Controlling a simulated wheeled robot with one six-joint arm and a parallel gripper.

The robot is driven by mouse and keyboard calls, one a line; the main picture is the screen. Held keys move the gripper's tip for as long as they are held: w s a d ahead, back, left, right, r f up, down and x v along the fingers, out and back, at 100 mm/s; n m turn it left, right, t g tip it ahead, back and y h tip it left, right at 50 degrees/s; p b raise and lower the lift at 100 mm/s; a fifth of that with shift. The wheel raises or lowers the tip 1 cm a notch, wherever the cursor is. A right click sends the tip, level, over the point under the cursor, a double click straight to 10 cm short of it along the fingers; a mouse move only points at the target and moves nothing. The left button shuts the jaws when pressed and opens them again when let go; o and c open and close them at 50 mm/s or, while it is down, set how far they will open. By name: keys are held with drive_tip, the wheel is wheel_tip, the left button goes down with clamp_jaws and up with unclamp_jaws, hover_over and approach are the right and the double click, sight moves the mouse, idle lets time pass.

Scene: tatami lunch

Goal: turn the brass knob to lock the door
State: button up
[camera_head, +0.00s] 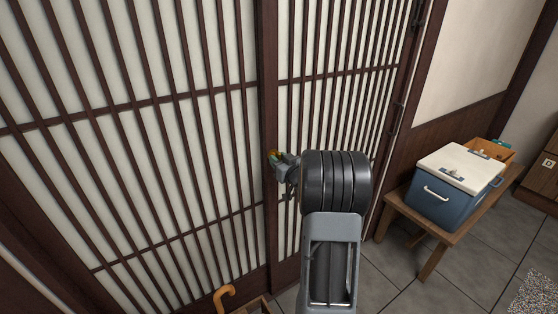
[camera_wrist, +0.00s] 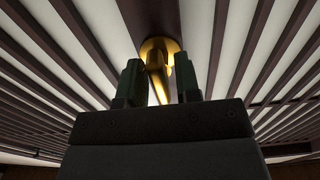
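The brass knob (camera_wrist: 158,62) is on the dark door stile, with a round gold base and a part standing out from it. My gripper (camera_wrist: 158,85) is at the knob, with one dark finger on each side of it in the wrist view. A gap shows between the left finger and the knob; the right finger is close to it, and I cannot tell if it touches. In the head view a small bit of the brass knob (camera_head: 272,154) shows at the tip of my gripper (camera_head: 277,158). The lattice door (camera_head: 268,90) stands upright and looks closed.
A blue cooler with a white lid (camera_head: 438,190) stands on a wooden bench (camera_head: 437,238) at the right, with an orange-brown box (camera_head: 492,150) behind it. Grey floor tiles (camera_head: 390,287) lie clear between.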

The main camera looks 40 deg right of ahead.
drive_tip(key=shift+o, duration=0.6)
drive_tip(key=s+b, duration=0.1)
drive_tip(key=s, duration=1.2)
drive_tip(key=shift+s+a, duration=0.4)
